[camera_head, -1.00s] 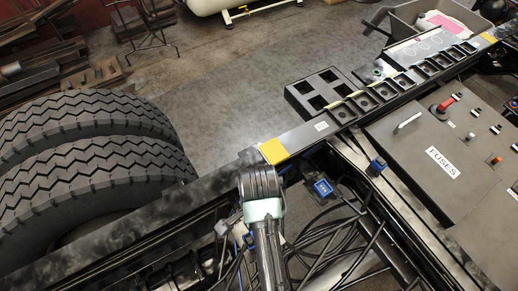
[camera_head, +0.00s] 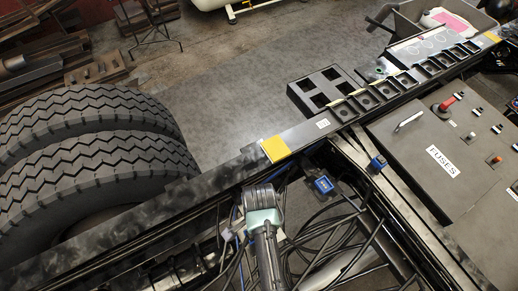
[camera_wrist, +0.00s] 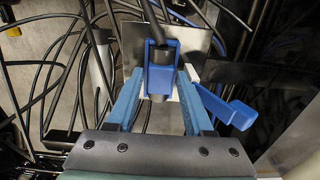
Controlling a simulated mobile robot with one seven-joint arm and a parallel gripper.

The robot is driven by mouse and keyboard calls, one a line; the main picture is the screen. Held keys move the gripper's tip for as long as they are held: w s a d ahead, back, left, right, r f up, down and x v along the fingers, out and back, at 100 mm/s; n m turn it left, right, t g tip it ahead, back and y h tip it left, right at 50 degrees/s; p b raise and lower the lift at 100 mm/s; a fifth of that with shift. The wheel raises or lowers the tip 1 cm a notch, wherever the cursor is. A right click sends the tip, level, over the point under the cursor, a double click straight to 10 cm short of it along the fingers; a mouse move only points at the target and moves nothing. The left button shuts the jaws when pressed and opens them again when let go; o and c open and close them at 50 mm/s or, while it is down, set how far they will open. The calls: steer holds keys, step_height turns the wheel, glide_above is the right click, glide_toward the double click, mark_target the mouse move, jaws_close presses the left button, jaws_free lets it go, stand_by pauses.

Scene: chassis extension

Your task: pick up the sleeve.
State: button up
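Loose black cables (camera_head: 330,225) run around my gripper. A dark chassis rail (camera_head: 205,186) with a yellow patch crosses behind it. Blue connectors (camera_head: 322,185) sit to the right, near the fuse box (camera_head: 430,150). Large tyres (camera_head: 90,150) stand at left.

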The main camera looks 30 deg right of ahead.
jaws_close()
step_height(320, 180, up, 10)
steer(key=shift+b, duration=0.4)
stand_by(0.4)
